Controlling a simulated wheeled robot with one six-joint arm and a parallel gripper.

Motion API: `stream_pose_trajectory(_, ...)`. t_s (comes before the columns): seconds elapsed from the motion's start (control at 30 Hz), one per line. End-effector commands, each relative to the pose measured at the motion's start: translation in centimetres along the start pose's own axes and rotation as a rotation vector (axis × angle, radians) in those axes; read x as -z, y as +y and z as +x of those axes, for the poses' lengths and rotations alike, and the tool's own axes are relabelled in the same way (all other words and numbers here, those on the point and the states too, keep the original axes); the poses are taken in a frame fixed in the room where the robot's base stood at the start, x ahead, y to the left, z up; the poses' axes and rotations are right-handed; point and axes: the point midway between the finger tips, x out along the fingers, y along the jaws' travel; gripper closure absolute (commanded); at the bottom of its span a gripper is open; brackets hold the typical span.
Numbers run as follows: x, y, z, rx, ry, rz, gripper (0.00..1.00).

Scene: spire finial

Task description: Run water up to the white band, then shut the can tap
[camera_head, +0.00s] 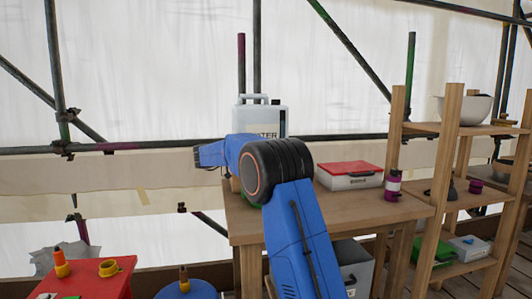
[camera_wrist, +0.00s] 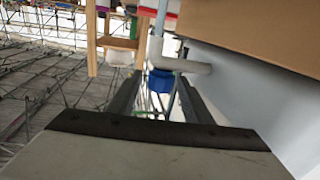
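The white water can (camera_head: 262,118), marked "WATER", stands on the wooden bench (camera_head: 340,212), partly hidden by my blue arm. In the wrist view a pale tap-like pipe (camera_wrist: 183,65) has a blue part (camera_wrist: 160,81). The blue part lies between my gripper's (camera_wrist: 160,92) two dark fingertips, with a visible gap on each side. The gripper looks open and grips nothing that I can see. In the head view my wrist hides the gripper and the tap. I cannot make out any water flow, water level or a vessel with a white band under the tap.
A red-lidded white box (camera_head: 349,175) and a purple jar with a pale label (camera_head: 393,186) sit on the bench to the right. A wooden shelf (camera_head: 466,129) holds a white bowl (camera_head: 467,107). A red stand (camera_head: 92,278) and scaffold poles are at the left.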

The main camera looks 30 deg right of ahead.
Motion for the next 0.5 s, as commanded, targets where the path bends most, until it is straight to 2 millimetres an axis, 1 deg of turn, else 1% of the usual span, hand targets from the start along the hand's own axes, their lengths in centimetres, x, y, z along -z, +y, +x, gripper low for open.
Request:
stream_pose_trajectory(0.27, -0.1, 0.0, -0.4, 0.001, -0.001, -0.001, 0.54)
stream_pose_trajectory(0.37, -0.1, -0.1, -1.3, 0.003, -0.001, -0.001, 0.54)
stream_pose_trajectory(0.47, -0.1, -0.1, -2.8, 0.002, 0.0, -0.001, 0.54)
stream_pose_trajectory(0.5, -0.1, -0.1, -3.6, 0.003, -0.001, -0.001, 0.54)
